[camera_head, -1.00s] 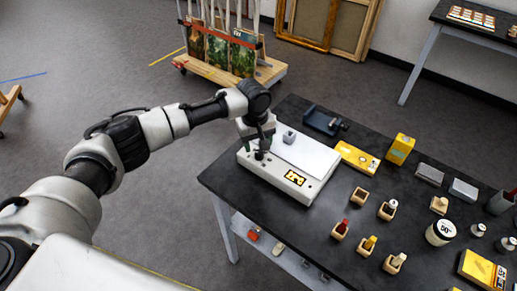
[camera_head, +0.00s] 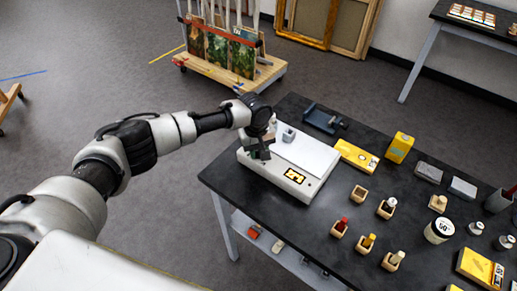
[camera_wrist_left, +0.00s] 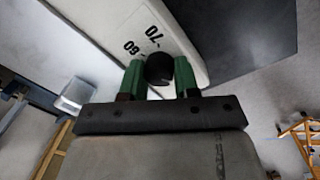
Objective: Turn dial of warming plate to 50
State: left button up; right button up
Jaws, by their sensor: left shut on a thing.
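The white warming plate (camera_head: 315,153) lies on the near left corner of the black table, with a yellow and black display (camera_head: 295,176) on its front. My left gripper (camera_head: 261,152) is over its front left corner and hides the dial in the head view. In the left wrist view, the round black dial (camera_wrist_left: 160,69) sits between the green fingertips of my left gripper (camera_wrist_left: 159,80), which is shut on it. Printed marks on the plate (camera_wrist_left: 182,38) beside the dial include 70 and what looks like 80 or 60; the dial's pointer cannot be made out.
A small grey block (camera_head: 289,135) stands on the plate. A dark clamp-like tool (camera_head: 322,119) lies behind it, and a yellow flat box (camera_head: 356,156) to the right. Several small wooden holders (camera_head: 360,193) and jars fill the table's right part. A wheeled painting cart (camera_head: 262,72) stands behind.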

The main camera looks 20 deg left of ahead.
pick_arm(q)
jog(key=shift+m, duration=0.3)
jog(key=shift+r+m+p, duration=0.1)
jog(key=shift+m+p, duration=0.5)
jog(key=shift+m, duration=0.4)
jog(key=m, duration=0.2)
jog(key=shift+m+p, duration=0.3)
jog(key=m, duration=0.3)
jog(key=shift+m+g, duration=0.3)
jog(key=m, duration=0.3)
jog(key=shift+w+d+m+p, duration=0.1)
jog(key=shift+m+p, duration=0.2)
jog(key=shift+m, duration=0.1)
jog(key=m, duration=0.9)
jog(key=shift+d+m+g, duration=0.1)
jog(key=shift+m+g, duration=0.2)
jog(key=shift+m, duration=0.1)
jog(key=shift+m+y+b, duration=0.3)
jog(key=shift+m+b, duration=0.05)
jog(key=shift+m, duration=1.25)
